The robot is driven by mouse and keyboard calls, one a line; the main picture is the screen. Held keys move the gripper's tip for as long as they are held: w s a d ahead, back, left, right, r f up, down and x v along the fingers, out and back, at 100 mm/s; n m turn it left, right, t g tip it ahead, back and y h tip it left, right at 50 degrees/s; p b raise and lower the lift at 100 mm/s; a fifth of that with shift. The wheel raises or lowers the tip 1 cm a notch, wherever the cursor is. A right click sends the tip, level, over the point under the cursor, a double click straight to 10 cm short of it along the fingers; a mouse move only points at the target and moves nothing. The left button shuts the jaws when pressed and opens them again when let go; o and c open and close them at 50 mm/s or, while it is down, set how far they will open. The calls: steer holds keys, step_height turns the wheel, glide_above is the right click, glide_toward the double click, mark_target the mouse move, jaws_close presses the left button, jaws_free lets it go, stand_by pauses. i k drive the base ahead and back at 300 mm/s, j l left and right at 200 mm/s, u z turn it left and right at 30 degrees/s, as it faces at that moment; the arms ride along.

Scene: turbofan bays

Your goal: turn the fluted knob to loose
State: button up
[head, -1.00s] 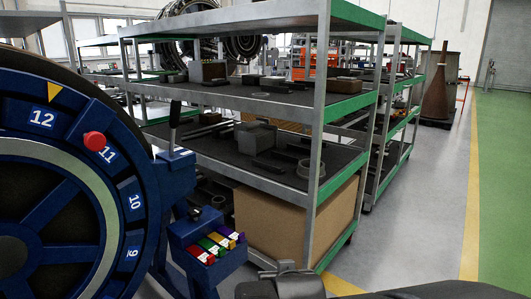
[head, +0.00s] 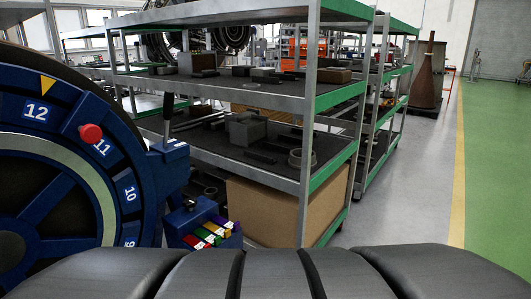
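I see no thing that I can make out for certain as the fluted knob. A blue wheel-shaped unit (head: 52,175) stands at the left, with white number plates, a yellow pointer (head: 47,85) near 12 and a smooth round red knob (head: 90,133) by 11. A black-handled lever (head: 168,118) stands upright at its right side. Below it is a blue box with several coloured keys (head: 212,233). A large dark grooved shape (head: 270,275) fills the bottom edge, very close; I cannot tell what it is. My gripper's fingertips do not show.
A grey metal shelf rack with green edges (head: 335,100) stands in the middle, holding metal parts and a cardboard box (head: 265,212). A brown cone (head: 428,78) stands farther back. The grey floor (head: 405,195) to the right is clear, up to a yellow line (head: 458,170).

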mark_target(190, 202)
steer(key=u, duration=0.7)
steer(key=i+j+z, duration=0.1)
steer(key=j+z, duration=0.15)
steer(key=z, duration=0.2)
steer(key=i+j+z, duration=0.1)
steer(key=j+z, duration=0.15)
steer(key=z, duration=0.15)
steer(key=j+z, duration=0.3)
steer(key=z, duration=0.15)
steer(key=i, duration=0.05)
